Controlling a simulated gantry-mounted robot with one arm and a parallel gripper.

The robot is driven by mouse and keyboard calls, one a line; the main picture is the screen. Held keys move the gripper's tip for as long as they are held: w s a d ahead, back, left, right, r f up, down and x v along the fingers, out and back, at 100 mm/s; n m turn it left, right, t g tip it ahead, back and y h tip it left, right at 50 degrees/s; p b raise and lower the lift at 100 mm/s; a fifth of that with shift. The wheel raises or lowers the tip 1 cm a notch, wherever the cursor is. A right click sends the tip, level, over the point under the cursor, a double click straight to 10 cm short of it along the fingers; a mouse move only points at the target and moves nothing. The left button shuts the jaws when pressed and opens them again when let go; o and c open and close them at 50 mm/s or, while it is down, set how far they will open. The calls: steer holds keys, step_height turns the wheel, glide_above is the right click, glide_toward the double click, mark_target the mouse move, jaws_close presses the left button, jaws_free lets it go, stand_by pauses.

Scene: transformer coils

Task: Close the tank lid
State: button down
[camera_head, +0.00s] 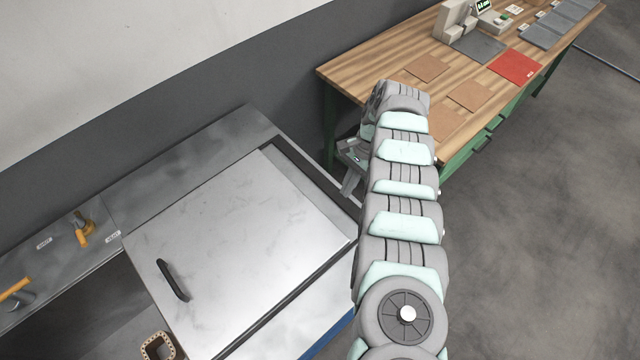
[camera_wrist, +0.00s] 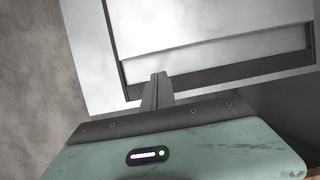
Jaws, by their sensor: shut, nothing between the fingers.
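The tank lid (camera_head: 240,240) is a bright metal panel with a black bar handle (camera_head: 172,280) near its left edge. It lies flat or nearly flat over the tank; I cannot tell whether it is fully seated. A dark gap runs along its right side. My gripper (camera_head: 351,182) is beyond the lid's right corner, partly hidden behind my arm. In the wrist view, my gripper (camera_wrist: 158,76) has its fingers together and empty, over the dark gap beside the lid edge (camera_wrist: 210,50). Contact cannot be told. The handle is not in the wrist view.
A grey bench (camera_head: 60,255) at left carries yellow-orange tools (camera_head: 83,230). A brown ring-like part (camera_head: 158,346) is at the bottom left. A wooden workbench (camera_head: 345,72) with mats and a red sheet (camera_head: 515,66) stands at upper right. Floor at right is clear.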

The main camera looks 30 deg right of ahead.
steer(key=x, duration=0.9)
steer(key=shift+s+a+f, duration=0.2)
steer(key=shift+s+a, duration=0.15)
steer(key=shift+a, duration=0.05)
